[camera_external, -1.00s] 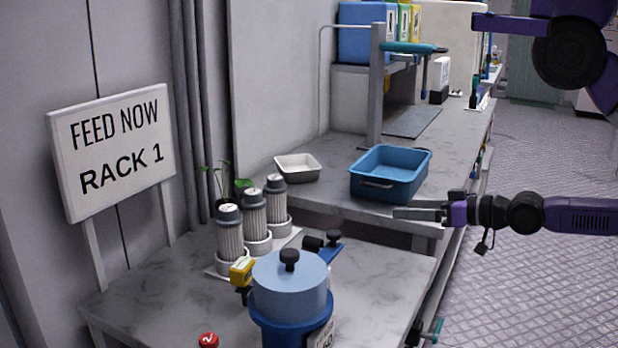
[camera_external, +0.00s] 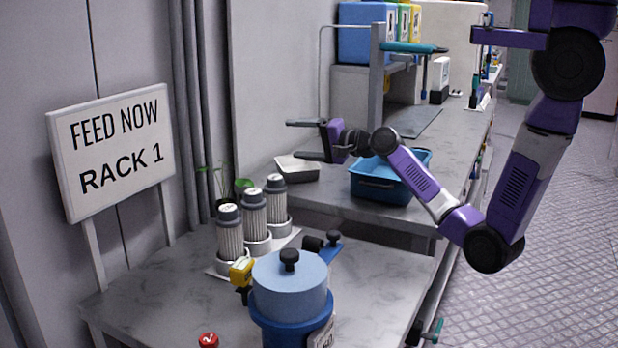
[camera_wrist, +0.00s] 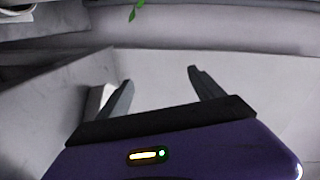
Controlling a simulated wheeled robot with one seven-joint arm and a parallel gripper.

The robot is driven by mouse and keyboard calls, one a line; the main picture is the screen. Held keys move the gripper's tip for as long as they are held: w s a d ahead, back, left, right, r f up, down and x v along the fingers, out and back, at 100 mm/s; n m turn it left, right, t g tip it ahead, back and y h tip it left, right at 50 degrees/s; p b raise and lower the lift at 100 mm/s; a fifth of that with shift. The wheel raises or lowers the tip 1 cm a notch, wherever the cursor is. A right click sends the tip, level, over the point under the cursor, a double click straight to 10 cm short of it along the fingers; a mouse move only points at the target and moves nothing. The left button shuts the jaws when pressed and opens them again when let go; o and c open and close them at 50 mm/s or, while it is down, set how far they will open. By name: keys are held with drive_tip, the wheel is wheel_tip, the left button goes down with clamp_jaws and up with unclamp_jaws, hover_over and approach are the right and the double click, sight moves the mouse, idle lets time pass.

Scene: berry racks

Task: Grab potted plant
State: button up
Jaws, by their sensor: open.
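The potted plant (camera_external: 223,184) stands at the back of the near table, by the wall and behind the filter cylinders. Its thin stems and leaves show, but its pot is mostly hidden. In the wrist view a green leaf (camera_wrist: 137,8) shows at the top edge. My gripper (camera_external: 306,140) is open and empty, above the white tray and to the upper right of the plant in the external view, apart from it. In the wrist view its two fingers (camera_wrist: 160,85) are spread with nothing between them.
Filter cylinders (camera_external: 254,216) stand in front of the plant. A white tray (camera_external: 298,176) and a blue bin (camera_external: 395,190) sit on the far bench. A blue lidded pot (camera_external: 290,285) stands on the near table. The Rack 1 sign (camera_external: 115,150) is at left.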

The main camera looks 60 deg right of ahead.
drive_tip(key=w+a+f+m+g+y+b, duration=0.2)
drive_tip(key=w+a+f+m+y+b, duration=0.25)
drive_tip(key=w, duration=0.55)
drive_tip(key=m+g+y+b, duration=0.5)
drive_tip(key=m+b, duration=0.1)
drive_tip(key=b, duration=0.1)
hover_over(216, 207)
drive_tip(key=s+d, duration=0.1)
drive_tip(key=d, duration=0.3)
wheel_tip(216, 207, down, 4)
drive_tip(key=shift+s+a+f, duration=0.1)
drive_tip(key=shift+f, duration=0.05)
drive_tip(key=shift+a+m+g, duration=0.45)
drive_tip(key=shift+a+g, duration=0.05)
drive_tip(key=shift+a, duration=0.05)
wheel_tip(216, 207, down, 2)
drive_tip(key=shift+f, duration=0.15)
wheel_tip(216, 207, down, 5)
drive_tip(key=shift+a+f+b, duration=0.1)
drive_tip(key=shift+b, duration=0.65)
drive_tip(key=shift+w+a+f, duration=0.1)
drive_tip(key=shift+w+a, duration=0.4)
drive_tip(key=shift+w+a+f+b, duration=0.2)
drive_tip(key=shift+w+a+b, duration=0.1)
drive_tip(key=shift+w+a, duration=0.15)
